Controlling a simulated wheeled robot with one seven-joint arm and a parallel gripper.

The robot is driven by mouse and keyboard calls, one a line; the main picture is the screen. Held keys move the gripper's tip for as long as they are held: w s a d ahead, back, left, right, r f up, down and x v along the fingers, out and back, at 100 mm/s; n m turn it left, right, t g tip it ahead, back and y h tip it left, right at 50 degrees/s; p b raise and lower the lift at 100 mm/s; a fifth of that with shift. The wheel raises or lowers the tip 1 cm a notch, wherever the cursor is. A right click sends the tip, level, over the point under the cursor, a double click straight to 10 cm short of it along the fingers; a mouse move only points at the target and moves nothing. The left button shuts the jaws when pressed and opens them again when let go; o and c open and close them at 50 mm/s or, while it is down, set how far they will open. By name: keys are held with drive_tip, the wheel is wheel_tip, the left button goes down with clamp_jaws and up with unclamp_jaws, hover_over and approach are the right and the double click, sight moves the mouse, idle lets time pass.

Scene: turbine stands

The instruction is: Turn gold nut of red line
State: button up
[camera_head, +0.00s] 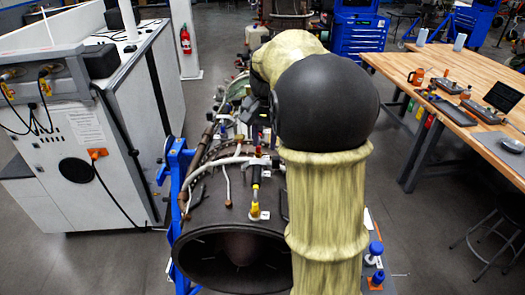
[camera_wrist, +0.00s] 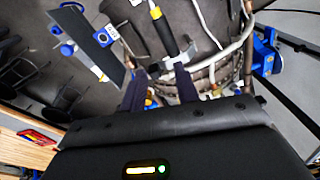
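The dark turbine (camera_head: 215,205) stands in the head view with pale pipes and a black line with yellow ends (camera_head: 255,190) on its casing. A small red piece (camera_head: 257,152) shows just above that line; I cannot tell whether it is the red line. In the wrist view my gripper (camera_wrist: 160,73) has its two dark fingers apart, close over the turbine's pipes. A silver fitting (camera_wrist: 178,63) at the black line's end lies by the right fingertip. A small yellow-gold bit (camera_wrist: 151,95) shows between the fingers; I cannot make out whether it is the gold nut. My arm hides part of the turbine.
A blue stand (camera_head: 178,165) holds the turbine. A white cabinet (camera_head: 60,150) with cables stands at left, and a wooden workbench (camera_head: 440,75) with tools at right. A dark flat plate (camera_wrist: 88,38) shows left of the fingers.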

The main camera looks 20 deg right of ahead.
drive_tip(key=s+a+f+n+b, duration=0.2)
drive_tip(key=s+a+f+b, duration=0.1)
drive_tip(key=f, duration=0.6)
drive_tip(key=s+a+f+n+t+b, duration=0.1)
drive_tip(key=s+a+f+n+b, duration=0.2)
drive_tip(key=s+f+b, duration=0.2)
drive_tip(key=s+a+f+n+b, duration=0.2)
drive_tip(key=s+a+f+b, duration=0.2)
drive_tip(key=s+f, duration=0.4)
wheel_tip(320, 180, down, 6)
drive_tip(key=shift+r+n+t+b, duration=0.1)
drive_tip(key=shift+n+t+b, duration=0.2)
drive_tip(key=shift+n+b, duration=0.1)
